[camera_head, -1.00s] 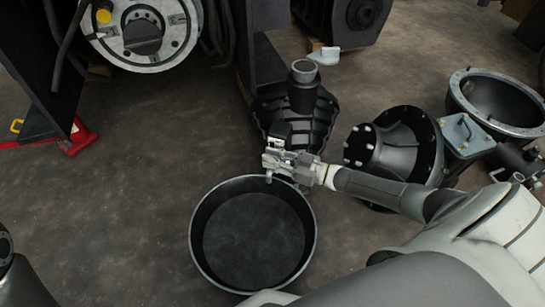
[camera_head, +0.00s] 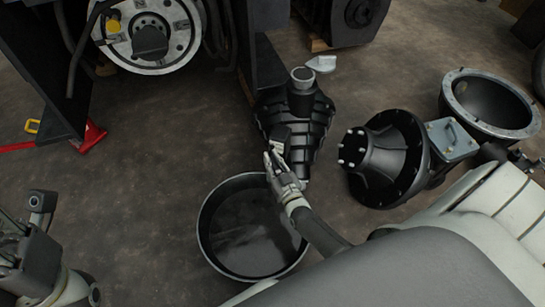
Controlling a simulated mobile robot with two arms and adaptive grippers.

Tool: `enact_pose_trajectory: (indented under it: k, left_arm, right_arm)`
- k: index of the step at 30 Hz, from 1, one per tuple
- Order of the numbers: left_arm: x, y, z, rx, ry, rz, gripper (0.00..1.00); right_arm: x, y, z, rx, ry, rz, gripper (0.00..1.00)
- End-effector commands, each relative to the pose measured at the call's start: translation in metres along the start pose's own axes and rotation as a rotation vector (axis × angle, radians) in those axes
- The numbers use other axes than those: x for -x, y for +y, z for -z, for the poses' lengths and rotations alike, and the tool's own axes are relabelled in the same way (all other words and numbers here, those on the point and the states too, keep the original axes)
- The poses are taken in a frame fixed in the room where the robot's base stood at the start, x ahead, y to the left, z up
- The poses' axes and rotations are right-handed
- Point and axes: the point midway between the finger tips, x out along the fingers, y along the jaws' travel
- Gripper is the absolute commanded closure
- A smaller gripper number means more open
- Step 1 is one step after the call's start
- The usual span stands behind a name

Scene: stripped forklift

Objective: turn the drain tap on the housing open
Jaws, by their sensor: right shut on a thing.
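The housing (camera_head: 312,128) is a black ribbed casting with a round grey neck on top, right of centre. My right gripper (camera_head: 269,160) is at the housing's lower front side, over the rim of a round black pan (camera_head: 203,236). It is shut on the drain tap. The tap is small and mostly hidden by the fingers, so its handle angle cannot be read. The pan's floor looks dark and glossy. Part of my left arm and gripper (camera_head: 12,246) shows at the lower left, apart from the housing; its fingers are not clear.
A dark bell-shaped flanged part (camera_head: 391,160) and an open round casing (camera_head: 490,100) lie at the right. A machine frame with a wheel hub (camera_head: 150,38) stands at the upper left, with a red stand (camera_head: 90,136) beside it. The floor left of the pan is clear.

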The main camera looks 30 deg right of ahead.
Motion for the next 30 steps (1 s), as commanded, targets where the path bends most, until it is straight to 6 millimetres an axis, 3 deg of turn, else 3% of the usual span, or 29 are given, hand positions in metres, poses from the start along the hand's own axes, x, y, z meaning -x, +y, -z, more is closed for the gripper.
enact_pose_trajectory:
  k: [12,29,30]
  left_arm:
    - [0.0018,-0.0001,0.0002,0.002,-0.011,0.005,0.6]
    - [0.0019,0.0,0.0004,0.002,-0.012,0.005,0.6]
    - [0.0019,0.0,0.0004,0.002,-0.012,0.005,0.6]
  right_arm:
    - [0.0002,-0.0006,-0.0007,-0.002,0.0,-0.194,1.0]
    - [-0.0002,0.0006,0.0,0.001,0.003,-0.221,1.0]
    - [-0.0003,0.0006,0.0001,0.001,0.003,-0.221,0.81]
